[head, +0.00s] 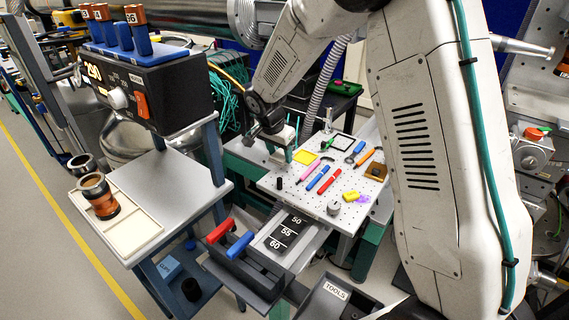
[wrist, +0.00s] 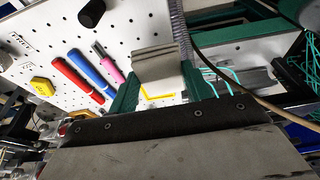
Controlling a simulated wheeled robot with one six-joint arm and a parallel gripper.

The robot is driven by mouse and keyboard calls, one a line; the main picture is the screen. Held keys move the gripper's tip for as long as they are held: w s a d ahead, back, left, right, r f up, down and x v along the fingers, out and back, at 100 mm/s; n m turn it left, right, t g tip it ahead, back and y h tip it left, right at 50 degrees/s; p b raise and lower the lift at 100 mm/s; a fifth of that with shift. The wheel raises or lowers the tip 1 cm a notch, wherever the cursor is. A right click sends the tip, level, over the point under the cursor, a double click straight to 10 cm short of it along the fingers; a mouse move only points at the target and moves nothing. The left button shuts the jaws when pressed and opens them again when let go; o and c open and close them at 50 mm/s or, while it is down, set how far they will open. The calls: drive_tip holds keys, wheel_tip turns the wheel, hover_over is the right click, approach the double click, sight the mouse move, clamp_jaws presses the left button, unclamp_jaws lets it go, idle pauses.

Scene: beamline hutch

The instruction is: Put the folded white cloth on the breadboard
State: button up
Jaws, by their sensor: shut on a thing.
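My gripper (wrist: 163,86) has green fingers and is shut on the folded white cloth (wrist: 157,65), which looks light grey in the wrist view. In the head view my gripper (head: 283,152) is above the left back part of the breadboard, and the cloth is small and hard to make out there. The breadboard (head: 312,207) is a white plate with rows of holes. It also shows in the wrist view (wrist: 52,38), behind the cloth. I cannot tell whether the cloth touches it.
On the breadboard lie a yellow square (head: 304,157), a pink marker (head: 309,171), a blue pen (head: 317,178), a red pen (head: 328,184), a yellow block (head: 351,196) and a brown block (head: 376,171). A black cylinder (head: 280,183) stands at its left edge. A bench (head: 190,185) stands further left.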

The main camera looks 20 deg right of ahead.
sight(283, 158)
drive_tip(key=shift+s+d, duration=0.4)
drive_tip(key=shift+s+d+f, duration=0.1)
drive_tip(key=shift+s+f, duration=0.05)
drive_tip(key=shift+f, duration=1.65)
drive_tip(key=shift+f, duration=0.1)
drive_tip(key=o, duration=1)
drive_tip(key=shift+o, duration=0.2)
